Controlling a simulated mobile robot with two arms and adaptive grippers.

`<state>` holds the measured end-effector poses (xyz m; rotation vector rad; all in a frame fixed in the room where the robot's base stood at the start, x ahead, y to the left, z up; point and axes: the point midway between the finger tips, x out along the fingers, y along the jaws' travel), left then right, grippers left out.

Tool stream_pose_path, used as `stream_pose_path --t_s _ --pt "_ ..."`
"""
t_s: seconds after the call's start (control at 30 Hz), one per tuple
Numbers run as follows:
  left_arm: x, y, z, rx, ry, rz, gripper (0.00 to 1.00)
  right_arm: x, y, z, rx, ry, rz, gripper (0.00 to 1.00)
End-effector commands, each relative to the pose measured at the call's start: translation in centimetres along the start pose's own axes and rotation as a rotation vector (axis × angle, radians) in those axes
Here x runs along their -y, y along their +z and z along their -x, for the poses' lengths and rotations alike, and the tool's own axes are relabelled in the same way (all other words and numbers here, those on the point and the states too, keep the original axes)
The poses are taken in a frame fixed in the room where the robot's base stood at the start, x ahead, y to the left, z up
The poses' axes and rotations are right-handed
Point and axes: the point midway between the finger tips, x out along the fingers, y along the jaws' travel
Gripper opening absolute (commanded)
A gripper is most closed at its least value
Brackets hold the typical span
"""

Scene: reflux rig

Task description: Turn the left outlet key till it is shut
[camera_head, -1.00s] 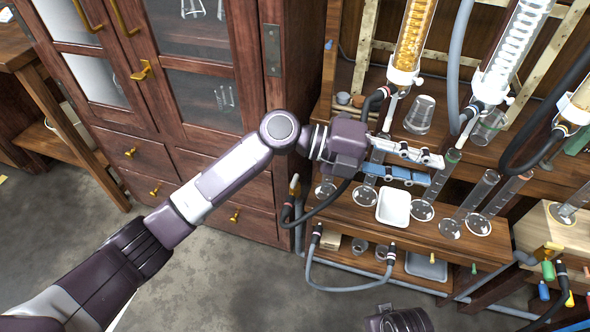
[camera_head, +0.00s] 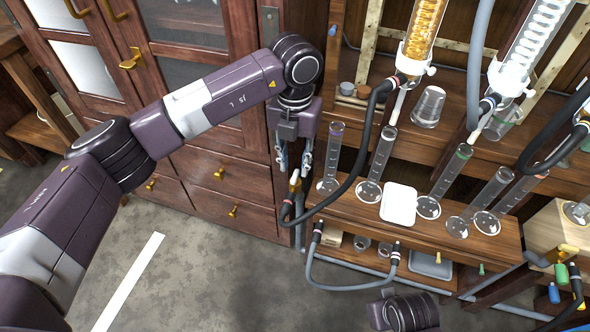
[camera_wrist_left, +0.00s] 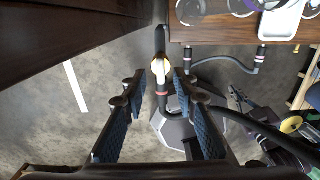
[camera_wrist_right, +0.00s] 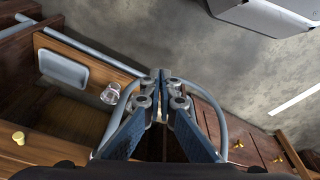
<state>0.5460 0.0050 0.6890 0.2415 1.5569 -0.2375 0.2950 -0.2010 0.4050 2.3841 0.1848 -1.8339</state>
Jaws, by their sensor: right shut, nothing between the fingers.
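The left outlet key (camera_head: 295,178) is a small cream-and-brass handle on a dark pipe fitting at the left end of the lower bench. It also shows in the left wrist view (camera_wrist_left: 161,68), upright in the picture, with a black hose fitting and a red-and-white band below it. My left gripper (camera_head: 293,164) points down just above the key, its fingers apart. In the left wrist view the key lies between the fingertips, with gaps on both sides; I see no contact. My right gripper (camera_wrist_right: 161,78) is shut and empty, low near the bench's lower shelf.
A wooden cabinet (camera_head: 205,200) stands close on the left. Several glass cylinders and a white tray (camera_head: 398,204) stand on the bench. A dark hose (camera_head: 352,180) loops beside the key. A grey hose (camera_head: 345,289) hangs below. The floor at front left is clear.

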Motion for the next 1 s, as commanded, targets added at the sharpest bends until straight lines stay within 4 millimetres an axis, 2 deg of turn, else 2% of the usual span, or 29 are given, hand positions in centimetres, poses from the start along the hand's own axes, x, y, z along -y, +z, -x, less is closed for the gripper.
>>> stream_pose_path --t_s 0.03,0.2,0.53,0.77,1.0 --pt "0.0 -0.1 -1.0 -0.003 -0.002 0.001 0.27 0.0 -0.1 0.2 -0.002 0.001 0.000 0.00" --pt "0.0 0.0 -2.5 -0.001 -0.002 0.000 0.27 -0.1 -0.3 0.9 -0.006 0.001 -0.001 0.00" --pt "0.1 0.0 -2.9 0.000 -0.003 -0.001 0.27 -0.1 -0.3 1.2 -0.004 0.001 -0.002 0.00" --pt "0.1 0.0 -2.9 0.000 -0.003 -0.001 0.01 -0.1 -0.3 1.2 -0.005 0.001 -0.002 0.00" --pt "0.1 0.0 -2.9 0.001 -0.003 -0.003 0.00 -0.1 -0.4 1.1 -0.006 0.001 -0.002 0.00"
